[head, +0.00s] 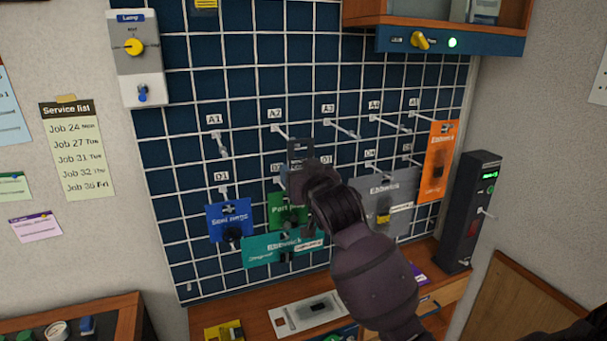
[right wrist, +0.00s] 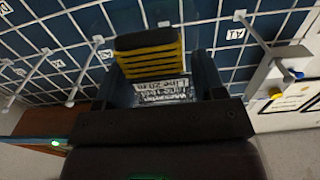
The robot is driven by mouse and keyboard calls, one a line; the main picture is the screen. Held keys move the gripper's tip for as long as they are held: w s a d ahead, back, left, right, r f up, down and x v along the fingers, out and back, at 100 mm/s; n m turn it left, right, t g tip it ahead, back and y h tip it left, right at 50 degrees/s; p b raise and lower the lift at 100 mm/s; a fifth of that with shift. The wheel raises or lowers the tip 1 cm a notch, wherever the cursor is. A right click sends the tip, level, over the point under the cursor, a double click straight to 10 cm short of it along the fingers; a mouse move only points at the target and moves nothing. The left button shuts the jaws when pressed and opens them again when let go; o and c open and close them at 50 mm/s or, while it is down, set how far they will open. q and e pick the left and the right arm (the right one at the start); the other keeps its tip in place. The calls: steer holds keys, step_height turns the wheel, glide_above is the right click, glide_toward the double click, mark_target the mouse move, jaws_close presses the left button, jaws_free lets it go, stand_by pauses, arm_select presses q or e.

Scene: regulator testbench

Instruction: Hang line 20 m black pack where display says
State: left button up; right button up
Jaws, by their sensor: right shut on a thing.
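My right gripper (head: 303,168) is in front of the pegboard, near hooks A2 and A3. It is shut on a black pack (head: 300,148), mostly hidden by the gripper in the head view. In the right wrist view the pack (right wrist: 150,55) shows black and yellow stripes and an upside-down label reading Line 20 m, between the fingers (right wrist: 157,85). Hooks A1 (head: 222,146), A2 (head: 287,135), A3 (head: 343,131) and A4 (head: 391,124) look bare. A dark unit at the right has a small green display (head: 489,176); its text is too small to read. My left gripper is not in view.
A wooden shelf (head: 365,8) overhangs at upper right. A wooden counter (head: 270,322) lies below.

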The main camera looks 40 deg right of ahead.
steer(key=shift+x, duration=1.65)
steer(key=shift+w+d+f, duration=0.1)
steer(key=shift+w+f, duration=0.3)
steer(key=shift+w, duration=0.2)
steer(key=o, duration=1.1)
steer(key=b+v, duration=0.1)
steer(key=v, duration=1)
steer(key=shift+d+b, duration=0.1)
steer(key=shift+b, duration=0.2)
